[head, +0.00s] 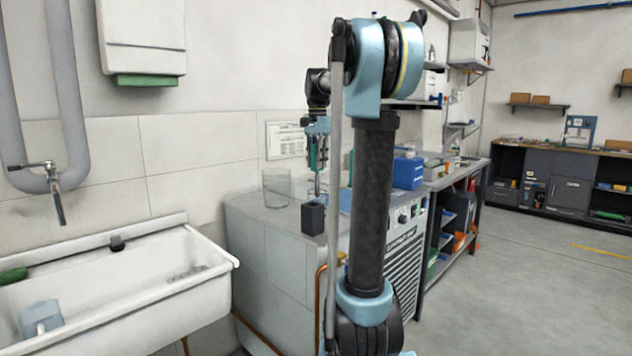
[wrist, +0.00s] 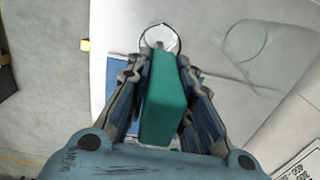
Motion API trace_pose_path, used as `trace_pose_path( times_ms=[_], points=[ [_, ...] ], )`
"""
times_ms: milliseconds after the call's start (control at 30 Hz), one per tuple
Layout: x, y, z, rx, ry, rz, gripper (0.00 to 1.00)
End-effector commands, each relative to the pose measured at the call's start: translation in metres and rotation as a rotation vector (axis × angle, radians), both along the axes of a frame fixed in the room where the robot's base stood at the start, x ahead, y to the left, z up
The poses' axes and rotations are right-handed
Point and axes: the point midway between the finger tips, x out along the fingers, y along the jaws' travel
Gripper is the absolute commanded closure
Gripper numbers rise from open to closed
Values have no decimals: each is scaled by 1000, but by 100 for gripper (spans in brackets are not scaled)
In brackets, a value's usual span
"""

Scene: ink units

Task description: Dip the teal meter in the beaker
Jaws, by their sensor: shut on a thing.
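My gripper (head: 316,135) is above the grey worktop, pointing down, and shut on the teal meter (head: 313,156). In the wrist view the teal meter (wrist: 164,105) fills the space between the two fingers of my gripper (wrist: 166,75). A thin stem seems to run down below the meter in the head view. A clear glass beaker (head: 276,188) stands on the worktop to the left of the meter, apart from it. It shows as a faint round outline at the upper right of the wrist view (wrist: 252,42).
A dark block (head: 313,218) stands near the worktop's front edge. A blue box (head: 407,172) is to the right, behind my arm. A white sink (head: 110,290) is at the left. A round, white-faced object (wrist: 160,38) lies beyond the meter in the wrist view.

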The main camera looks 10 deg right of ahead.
Motion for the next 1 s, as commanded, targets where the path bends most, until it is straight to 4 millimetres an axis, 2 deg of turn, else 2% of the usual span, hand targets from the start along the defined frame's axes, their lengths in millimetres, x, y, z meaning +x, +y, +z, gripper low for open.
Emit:
trace_pose_path(
  times_ms=[700, 1000],
  points=[
    [0, 0, 58, 0, 0, 0, 100],
    [0, 0, 68, 0, 0, 0, 100]
  ],
)
